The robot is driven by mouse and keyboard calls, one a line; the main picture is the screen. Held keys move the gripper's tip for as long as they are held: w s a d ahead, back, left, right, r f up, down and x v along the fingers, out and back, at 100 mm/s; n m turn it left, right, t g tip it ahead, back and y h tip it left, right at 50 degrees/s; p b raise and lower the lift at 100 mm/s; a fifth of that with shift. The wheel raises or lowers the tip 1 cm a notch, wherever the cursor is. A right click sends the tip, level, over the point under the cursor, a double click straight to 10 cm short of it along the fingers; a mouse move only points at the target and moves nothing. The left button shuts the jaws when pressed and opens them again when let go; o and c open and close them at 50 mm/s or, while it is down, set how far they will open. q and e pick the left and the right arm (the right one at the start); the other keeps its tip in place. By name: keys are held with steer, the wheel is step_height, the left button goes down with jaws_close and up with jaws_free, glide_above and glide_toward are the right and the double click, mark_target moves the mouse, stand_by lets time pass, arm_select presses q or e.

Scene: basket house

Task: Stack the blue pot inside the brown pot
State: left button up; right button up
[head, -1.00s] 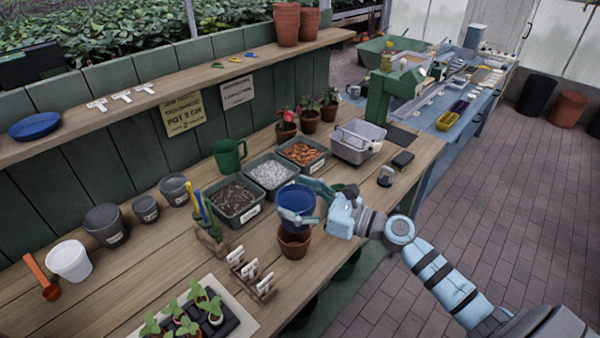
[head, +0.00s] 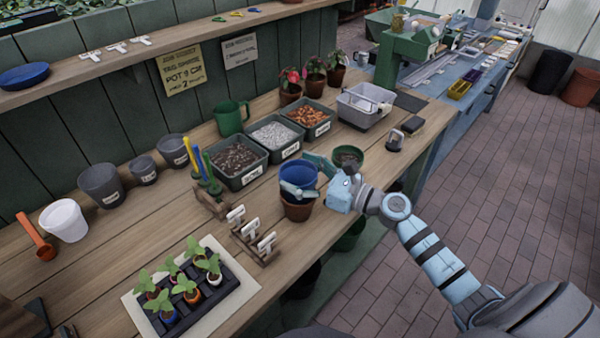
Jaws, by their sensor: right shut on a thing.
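The blue pot (head: 297,170) is upright, held by my right gripper (head: 304,178), whose fingers are shut on it from the right. The brown pot (head: 297,212) stands on the wooden bench directly below. The blue pot's lower part overlaps the brown pot's mouth and hides most of its rim. It looks partly inside, but how deep it sits cannot be told. My left gripper is not in view.
A green pot (head: 348,155) stands just behind my right gripper. Trays of soil (head: 238,165), white grit (head: 273,136) and orange chips (head: 309,119) lie behind. Label holders (head: 254,238) and a seedling tray (head: 187,291) are to the front left.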

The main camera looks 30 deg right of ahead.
steer(key=o, duration=1.3)
steer(key=shift+v, duration=6)
